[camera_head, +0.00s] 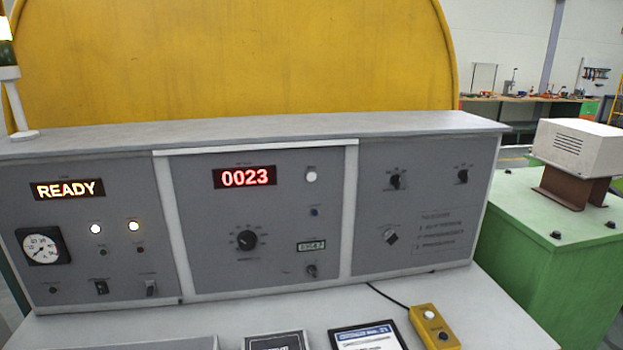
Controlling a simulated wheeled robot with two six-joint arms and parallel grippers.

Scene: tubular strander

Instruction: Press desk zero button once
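The grey control desk (268,200) fills the middle of the view, with three panels side by side. Its middle panel has a red display (245,177) reading 0023. Right of the display is a white round lamp or button (311,176), with a small dark blue button (315,211) below it. Their labels are too small to read, so I cannot tell which one is the zero button. A yellow box (433,327) on the desk top carries a white button (429,314) and a dark one (443,335). Neither of my grippers is in view.
The left panel has a READY display (68,190), a dial gauge (42,246) and lit lamps. A tablet (368,338) lies on the desk's front ledge (478,312). A green cabinet (565,255) stands at the right, and a large yellow guard (240,60) rises behind.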

